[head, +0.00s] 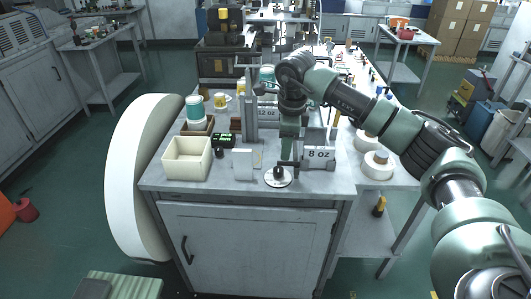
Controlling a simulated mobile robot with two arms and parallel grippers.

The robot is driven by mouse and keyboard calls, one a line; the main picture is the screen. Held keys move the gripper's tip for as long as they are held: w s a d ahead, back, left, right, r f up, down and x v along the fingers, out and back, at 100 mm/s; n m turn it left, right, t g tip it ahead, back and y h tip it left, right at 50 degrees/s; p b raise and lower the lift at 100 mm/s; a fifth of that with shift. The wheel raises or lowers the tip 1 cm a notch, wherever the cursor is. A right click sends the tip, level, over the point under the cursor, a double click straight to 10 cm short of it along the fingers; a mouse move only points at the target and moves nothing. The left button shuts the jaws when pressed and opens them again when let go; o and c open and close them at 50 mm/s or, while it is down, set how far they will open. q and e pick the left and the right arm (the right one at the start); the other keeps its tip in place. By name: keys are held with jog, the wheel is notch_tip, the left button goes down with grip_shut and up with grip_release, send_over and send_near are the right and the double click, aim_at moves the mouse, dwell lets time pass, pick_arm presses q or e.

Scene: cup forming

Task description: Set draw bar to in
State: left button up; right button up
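My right arm comes in from the right and bends down over the grey bench (215,183). A short dark bar or handle shows at the fingertips, just above a round pale disc with a dark knob (278,178). I cannot tell whether this is the draw bar, nor whether the fingers touch or hold it. The fingers are too small to read. My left gripper is not in view.
A cream open bin (187,158), a teal-and-white cup stack (195,109) and a small green display (223,140) stand left of a grey upright post (250,105). White rolls (377,165) lie at the right. A large white roll (132,180) stands against the bench's left side.

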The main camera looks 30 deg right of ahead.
aim_at(287, 163)
jog(key=shift+h, duration=0.4)
jog(key=p+x, duration=0.1)
jog(key=x, duration=0.2)
jog(key=d+p+x, duration=0.1)
jog(key=x, duration=0.1)
jog(key=shift+w+d+f+p, duration=0.15)
jog(key=shift+w+f+p, duration=0.05)
jog(key=shift+f+p, duration=0.1)
jog(key=shift+w+f, duration=0.1)
jog(key=shift+f, duration=0.4)
grip_shut()
dwell(0.5)
